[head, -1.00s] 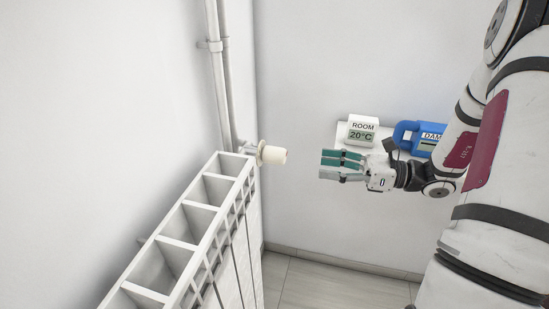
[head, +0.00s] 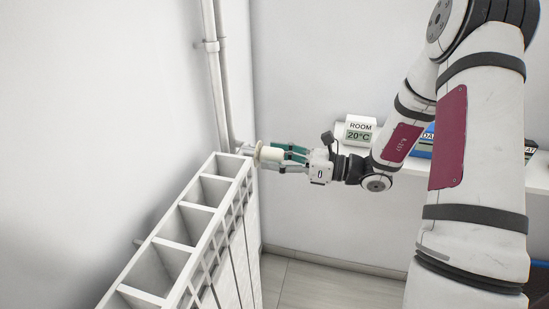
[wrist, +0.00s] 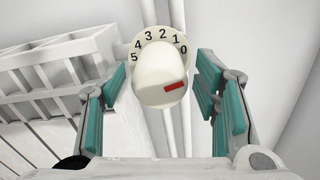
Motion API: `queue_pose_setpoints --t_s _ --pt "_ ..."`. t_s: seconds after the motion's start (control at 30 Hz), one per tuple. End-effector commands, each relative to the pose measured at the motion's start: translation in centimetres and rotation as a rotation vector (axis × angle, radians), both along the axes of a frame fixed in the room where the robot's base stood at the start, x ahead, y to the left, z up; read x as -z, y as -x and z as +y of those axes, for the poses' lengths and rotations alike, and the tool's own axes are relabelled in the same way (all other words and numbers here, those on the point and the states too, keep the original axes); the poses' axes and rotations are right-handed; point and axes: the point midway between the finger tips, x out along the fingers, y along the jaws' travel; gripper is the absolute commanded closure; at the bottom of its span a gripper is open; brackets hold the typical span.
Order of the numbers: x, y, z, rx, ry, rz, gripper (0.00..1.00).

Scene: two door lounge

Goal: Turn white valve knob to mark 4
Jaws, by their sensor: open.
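The white valve knob (head: 271,154) sits at the pipe end beside the top of the radiator. In the wrist view the knob (wrist: 158,72) faces me, with a red mark on its front pointing right, on the 0 side. The dial plate (wrist: 150,38) behind it reads 5, 4, 3, 2, 1, 0 from left to right; 4 is at upper left. My gripper (head: 284,156) is open, its green-padded fingers on either side of the knob. In the wrist view, gaps show between the knob and both fingers of the gripper (wrist: 161,84).
The white radiator (head: 190,225) stands left of and below the knob. Pipes (head: 218,80) rise along the wall behind it.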

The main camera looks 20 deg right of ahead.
Motion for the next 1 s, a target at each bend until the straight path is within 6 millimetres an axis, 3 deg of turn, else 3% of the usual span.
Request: queue_pose_setpoints --t_s 0.37,0.57,1.0 --pt "0.01 -0.26 0.39 0.0 0.0 0.0 0.46" --pt "0.01 -0.24 0.38 0.0 0.0 0.0 0.91" --pt "0.05 -0.28 0.36 0.0 0.038 -0.057 0.92"
